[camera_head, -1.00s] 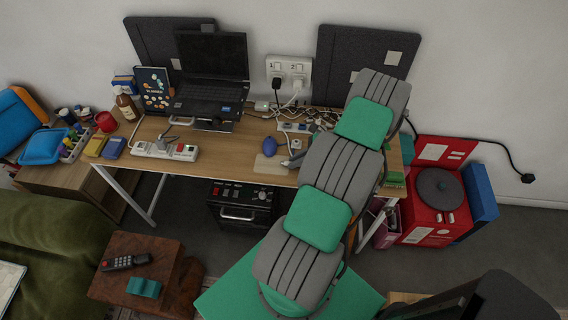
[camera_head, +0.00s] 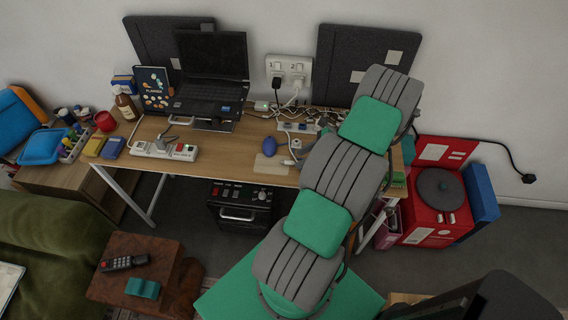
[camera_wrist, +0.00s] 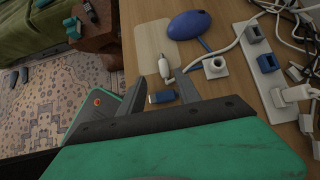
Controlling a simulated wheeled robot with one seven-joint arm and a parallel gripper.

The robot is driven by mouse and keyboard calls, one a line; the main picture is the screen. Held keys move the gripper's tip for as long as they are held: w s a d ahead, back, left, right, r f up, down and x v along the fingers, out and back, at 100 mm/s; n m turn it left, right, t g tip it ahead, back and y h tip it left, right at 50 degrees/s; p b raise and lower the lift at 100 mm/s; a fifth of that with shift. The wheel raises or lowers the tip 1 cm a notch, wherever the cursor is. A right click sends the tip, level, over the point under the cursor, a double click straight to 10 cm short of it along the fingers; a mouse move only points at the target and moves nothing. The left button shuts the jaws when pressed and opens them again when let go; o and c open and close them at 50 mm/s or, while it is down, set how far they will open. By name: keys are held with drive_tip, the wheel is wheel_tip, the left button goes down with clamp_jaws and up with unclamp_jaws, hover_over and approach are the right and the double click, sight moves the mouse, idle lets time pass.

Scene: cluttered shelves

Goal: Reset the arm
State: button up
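My gripper (camera_wrist: 160,80) shows in the wrist view with its two dark fingers spread apart over the wooden desk (camera_wrist: 147,14). A small blue plug (camera_wrist: 161,97) shows between the fingers, seemingly on the desk and not gripped. A white cable plug (camera_wrist: 164,68) lies just beyond the fingertips. In the head view my grey and green arm reaches over the desk's right part and hides my gripper.
A blue mouse-like object (camera_head: 270,147) lies beside a pale pad (camera_head: 272,165). A power strip (camera_wrist: 270,80) and tangled white cables are close on the right in the wrist view. A laptop (camera_head: 210,80) stands at the back. A red box (camera_head: 432,225) stands right of the desk.

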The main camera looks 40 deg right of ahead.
drive_tip(key=v, duration=0.4)
